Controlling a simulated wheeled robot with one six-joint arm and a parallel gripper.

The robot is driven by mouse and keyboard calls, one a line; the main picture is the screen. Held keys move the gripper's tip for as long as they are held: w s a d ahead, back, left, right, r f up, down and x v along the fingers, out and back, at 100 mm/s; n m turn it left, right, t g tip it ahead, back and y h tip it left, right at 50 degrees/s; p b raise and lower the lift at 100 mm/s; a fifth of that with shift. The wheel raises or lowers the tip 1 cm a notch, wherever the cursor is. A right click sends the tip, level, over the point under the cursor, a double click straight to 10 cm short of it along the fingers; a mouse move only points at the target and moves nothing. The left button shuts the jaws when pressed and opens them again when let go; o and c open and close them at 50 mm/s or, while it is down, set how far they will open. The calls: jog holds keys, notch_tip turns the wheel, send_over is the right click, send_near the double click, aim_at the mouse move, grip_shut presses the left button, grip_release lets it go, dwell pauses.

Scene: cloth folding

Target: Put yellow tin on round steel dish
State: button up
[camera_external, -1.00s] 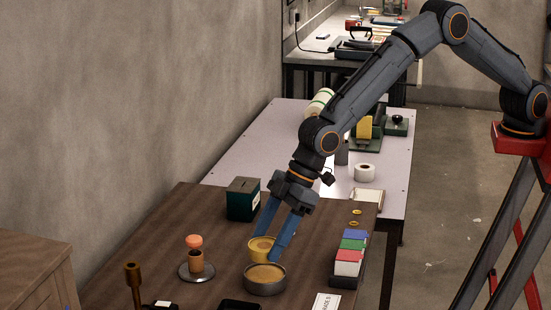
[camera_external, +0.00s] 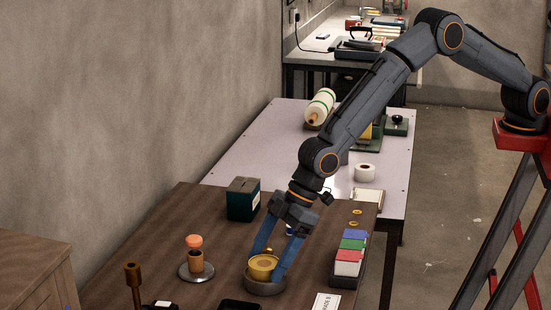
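The yellow tin (camera_external: 262,264) is a short round tin with an open-looking top. It sits low over the round steel dish (camera_external: 265,288), a dark grey round dish on the brown table, and covers most of its inside. Whether the tin's base touches the dish is hidden. My gripper (camera_external: 267,264) points down, with one blue finger on each side of the tin. The fingers look closed against its sides, though the contact is too small to see clearly.
An orange-topped cup on a silver saucer (camera_external: 196,278) stands to the left. A dark green box (camera_external: 243,199) is behind. A rack of coloured cards (camera_external: 349,258) is at the right, and a black flat item (camera_external: 240,305) lies in front. A brass stand (camera_external: 134,285) is front left.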

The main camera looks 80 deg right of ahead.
jog(key=shift+r, duration=0.1)
jog(key=shift+r, duration=0.2)
jog(key=b+v, duration=0.2)
jog(key=v, duration=0.9)
jog(key=shift+s+d+r, duration=0.15)
jog(key=shift+s+r, duration=0.05)
jog(key=shift+r, duration=0.1)
jog(key=s+d+m+g+h, duration=0.1)
jog(key=s+d+m, duration=0.1)
jog(key=d, duration=1.3)
jog(key=s+d+m+h, duration=0.2)
jog(key=d, duration=1.4)
jog(key=s+d+f+m+g+h, duration=0.1)
jog(key=s+d+m, duration=0.3)
jog(key=s+d, duration=1.6)
jog(key=shift+f+g, duration=0.4)
jog(key=shift+g, duration=0.3)
